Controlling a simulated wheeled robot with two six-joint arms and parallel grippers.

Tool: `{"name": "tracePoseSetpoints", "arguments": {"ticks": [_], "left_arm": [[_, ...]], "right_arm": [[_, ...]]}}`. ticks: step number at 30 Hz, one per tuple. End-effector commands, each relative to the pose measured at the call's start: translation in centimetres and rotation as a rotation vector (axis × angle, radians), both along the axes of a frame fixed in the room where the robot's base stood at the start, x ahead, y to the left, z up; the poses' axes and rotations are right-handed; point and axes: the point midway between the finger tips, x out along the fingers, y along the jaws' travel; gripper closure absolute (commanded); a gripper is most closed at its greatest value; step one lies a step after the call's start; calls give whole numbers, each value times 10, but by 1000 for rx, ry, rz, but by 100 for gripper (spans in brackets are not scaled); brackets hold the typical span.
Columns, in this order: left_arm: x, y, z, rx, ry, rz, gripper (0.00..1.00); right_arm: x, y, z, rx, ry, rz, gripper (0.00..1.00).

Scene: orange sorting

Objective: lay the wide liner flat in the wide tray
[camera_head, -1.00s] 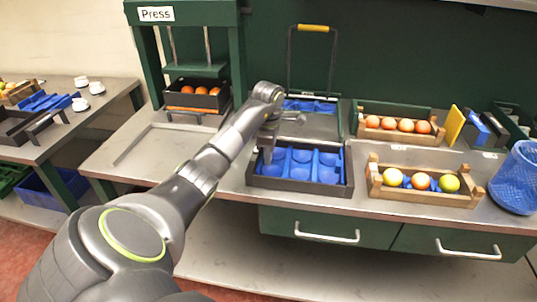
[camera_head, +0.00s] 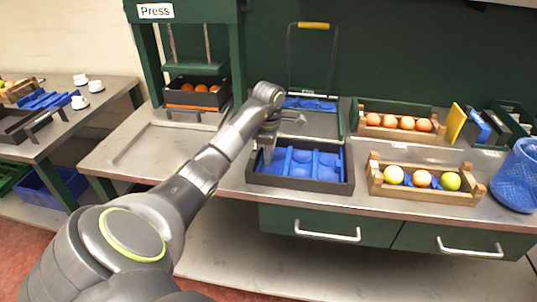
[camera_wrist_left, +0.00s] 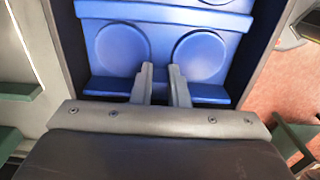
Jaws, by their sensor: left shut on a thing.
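The wide liner (camera_head: 302,163) is a blue sheet with round cups. It lies in the wide tray (camera_head: 300,184), a black open tray near the front edge of the bench. My left gripper (camera_head: 268,158) is at the left end of the liner, shut on it. In the left wrist view the liner (camera_wrist_left: 160,50) shows two round cups, with the gripper fingers (camera_wrist_left: 160,78) at its near edge and the dark tray wall (camera_wrist_left: 262,50) beside it. I cannot tell whether every edge of the liner rests on the tray floor. My right gripper is out of view.
A wooden crate with three fruits (camera_head: 372,188) stands right of the tray, and another crate (camera_head: 360,128) is behind it. A blue mesh basket (camera_head: 516,178) is at the far right. The press (camera_head: 187,68) holds a dark box of oranges (camera_head: 223,98).

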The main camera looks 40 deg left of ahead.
Motion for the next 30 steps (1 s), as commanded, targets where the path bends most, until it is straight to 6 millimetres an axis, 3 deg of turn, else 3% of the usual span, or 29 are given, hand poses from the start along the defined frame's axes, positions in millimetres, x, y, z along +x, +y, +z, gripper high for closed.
{"name": "tracePoseSetpoints", "arguments": {"ticks": [7, 8, 13, 19, 24, 30], "left_arm": [[0, 0, -1, 0, 0, 0, 100], [0, 0, -1, 0, 0, 0, 83], [0, 0, -1, 0, 0, 0, 61], [0, 0, -1, 0, 0, 0, 61], [0, 0, -1, 0, 0, 0, 42], [0, 0, -1, 0, 0, 0, 42]], "right_arm": [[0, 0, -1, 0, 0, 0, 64], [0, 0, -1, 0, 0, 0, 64], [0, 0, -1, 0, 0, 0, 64], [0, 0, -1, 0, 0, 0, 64], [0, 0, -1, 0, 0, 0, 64], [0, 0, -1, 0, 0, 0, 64]]}}
